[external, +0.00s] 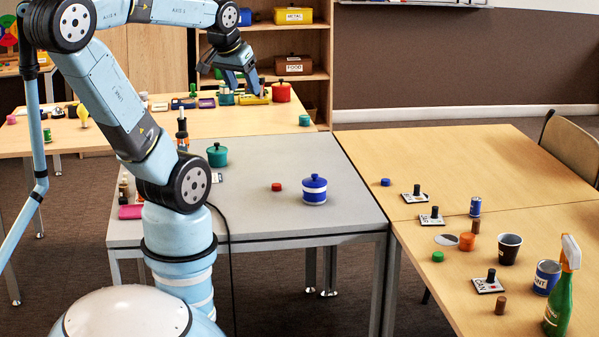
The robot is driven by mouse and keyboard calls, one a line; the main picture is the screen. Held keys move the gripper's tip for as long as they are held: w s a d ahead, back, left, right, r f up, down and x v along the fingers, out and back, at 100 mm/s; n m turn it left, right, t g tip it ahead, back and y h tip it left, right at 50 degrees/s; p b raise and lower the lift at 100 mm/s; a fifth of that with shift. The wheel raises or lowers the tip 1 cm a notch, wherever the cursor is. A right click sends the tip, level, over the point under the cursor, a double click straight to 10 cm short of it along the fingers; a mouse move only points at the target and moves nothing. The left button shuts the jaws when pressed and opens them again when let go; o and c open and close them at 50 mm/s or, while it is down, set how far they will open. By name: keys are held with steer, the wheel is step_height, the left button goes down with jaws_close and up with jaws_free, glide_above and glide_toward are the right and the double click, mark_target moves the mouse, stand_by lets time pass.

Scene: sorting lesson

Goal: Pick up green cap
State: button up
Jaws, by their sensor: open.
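A small round green cap (438,256) lies on the right wooden table, left of an orange cylinder (467,241). A teal-green short cylinder (304,120) stands at the right front corner of the back table. My gripper (245,90) is over the back table, far from the green cap on the right table. Its fingers point down, are open and are near a yellow block (254,99) and a teal pot (226,96). I cannot tell whether they touch either. The finger tips are small and partly merge with these things.
A red pot (281,92) stands right of my gripper. The grey table (350,215) holds a blue pot (314,189), a red cap (276,187) and a green pot (217,155). A dark cup (509,248), a paint can (547,277) and a spray bottle (561,295) crowd the right table's front.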

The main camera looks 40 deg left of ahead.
steer(key=w+d+f+n+g, duration=0.1)
steer(key=w+d+f+n, duration=0.2)
steer(key=w+f, duration=1.65)
steer(key=d+f+n+h, duration=0.1)
steer(key=d+f, duration=0.1)
steer(key=f, duration=0.3)
steer(key=d+f+n+h, duration=0.1)
steer(key=d+f+h, duration=0.1)
steer(key=f, duration=0.3)
steer(key=w+d+f+n+g+h, duration=0.1)
steer(key=d+f, duration=0.3)
steer(key=f, duration=0.2)
steer(key=shift+w+d, duration=0.1)
steer(key=shift+d, duration=0.05)
steer(key=s+d+f+n+h, duration=0.2)
steer(key=d+f+n+h, duration=0.15)
steer(key=d+f, duration=0.35)
steer(key=n+t+h, duration=0.4)
steer(key=n+h, duration=0.5)
steer(key=n, duration=0.4)
glide_toward(428, 259)
steer(key=x, duration=0.3)
steer(key=r+x, duration=0.1)
steer(key=x, duration=0.6)
steer(key=shift+r, duration=0.25)
